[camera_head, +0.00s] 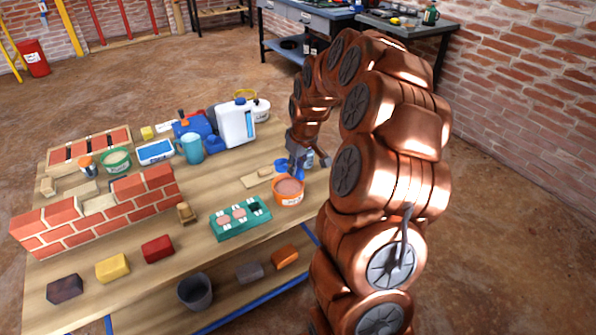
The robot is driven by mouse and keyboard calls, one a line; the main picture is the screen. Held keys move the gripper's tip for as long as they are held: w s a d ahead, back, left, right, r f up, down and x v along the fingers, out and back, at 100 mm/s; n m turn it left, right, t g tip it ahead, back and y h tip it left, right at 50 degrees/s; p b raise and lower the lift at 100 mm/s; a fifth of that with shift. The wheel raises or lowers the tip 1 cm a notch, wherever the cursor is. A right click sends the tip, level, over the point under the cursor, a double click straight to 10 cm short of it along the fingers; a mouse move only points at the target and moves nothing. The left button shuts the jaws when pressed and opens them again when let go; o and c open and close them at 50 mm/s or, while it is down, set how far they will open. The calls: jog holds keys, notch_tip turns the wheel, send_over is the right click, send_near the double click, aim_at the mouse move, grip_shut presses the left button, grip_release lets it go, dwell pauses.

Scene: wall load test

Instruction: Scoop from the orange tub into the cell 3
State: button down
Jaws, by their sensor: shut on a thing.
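The orange tub (289,192) stands near the right edge of the wooden table, with pale pink material inside. The green tray (227,234) lies to its left; several of its cells hold pinkish material and the one at its right end looks dark. The cell numbers are too small to read. My gripper (297,166) is above and just behind the tub, shut on a small blue scoop (282,164). The scoop is partly hidden by the fingers, and I cannot tell whether it holds anything.
A red brick wall (100,217) stands at the left, with loose blocks in front. A grey bucket (195,292) is at the front edge. A flat wooden piece (257,180) lies behind the tray.

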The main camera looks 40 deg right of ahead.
jog(key=shift+s+d+f, duration=0.15)
jog(key=shift+d+f, duration=0.1)
jog(key=shift+d, duration=0.1)
jog(key=shift+g+p, duration=0.3)
jog(key=shift+p, duration=0.05)
jog(key=shift+w+a+f+g+p, duration=0.1)
jog(key=shift+w+f+g+p, duration=0.25)
jog(key=shift+g+p, duration=0.35)
jog(key=shift+w+a+f+g+p, duration=0.1)
jog(key=shift+w+f+g+p, duration=0.15)
jog(key=shift+w+g+p, duration=0.3)
jog(key=shift+s+f+b, duration=0.15)
jog(key=shift+f+b, duration=0.4)
jog(key=shift+f, duration=1.6)
jog(key=shift+r, duration=0.15)
jog(key=shift+r+p, duration=0.65)
jog(key=shift+r, duration=2.2)
